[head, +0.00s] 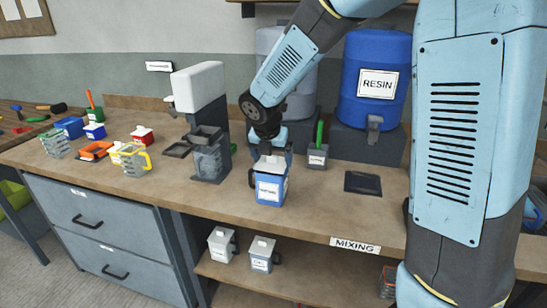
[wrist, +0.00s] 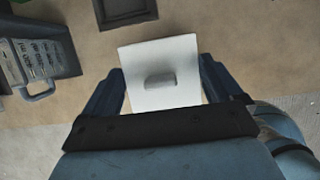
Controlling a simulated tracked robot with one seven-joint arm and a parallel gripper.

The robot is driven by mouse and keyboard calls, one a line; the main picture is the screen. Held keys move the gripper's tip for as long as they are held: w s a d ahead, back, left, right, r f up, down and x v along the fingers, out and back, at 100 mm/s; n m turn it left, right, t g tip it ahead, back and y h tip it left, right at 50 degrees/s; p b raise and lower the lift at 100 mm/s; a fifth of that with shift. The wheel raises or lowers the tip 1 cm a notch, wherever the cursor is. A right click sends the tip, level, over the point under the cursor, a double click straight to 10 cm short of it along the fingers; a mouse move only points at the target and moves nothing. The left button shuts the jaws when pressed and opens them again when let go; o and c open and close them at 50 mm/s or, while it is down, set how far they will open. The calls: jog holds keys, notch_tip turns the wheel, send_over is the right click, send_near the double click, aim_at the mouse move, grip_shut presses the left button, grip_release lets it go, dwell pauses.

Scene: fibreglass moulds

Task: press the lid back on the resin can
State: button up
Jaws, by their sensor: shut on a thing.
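A blue can (head: 269,192) with a white label, its print too small to read, stands upright on the workbench. A white square lid (head: 270,166) shows at its top. In the wrist view the lid (wrist: 160,60) has a short raised grey tab in its middle and lies between my two fingers. My gripper (head: 270,150) reaches down from above and behind and is shut on the lid. In the wrist view my gripper (wrist: 160,88) hides the near edge. The lid hides the can's mouth, so I cannot tell how fully it is seated.
A grey-and-white dispenser (head: 203,100) stands left of the can. A blue RESIN drum (head: 375,80) stands behind right. A green-handled tool's holder (head: 318,157) and a dark square tray (head: 362,183) are to the right. Small coloured containers (head: 130,157) crowd the left. Lidded cans (head: 262,253) stand below.

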dwell(0.4)
jog(key=o, duration=0.7)
jog(key=shift+r, duration=3.5)
grip_shut()
jog(key=shift+f, duration=2.1)
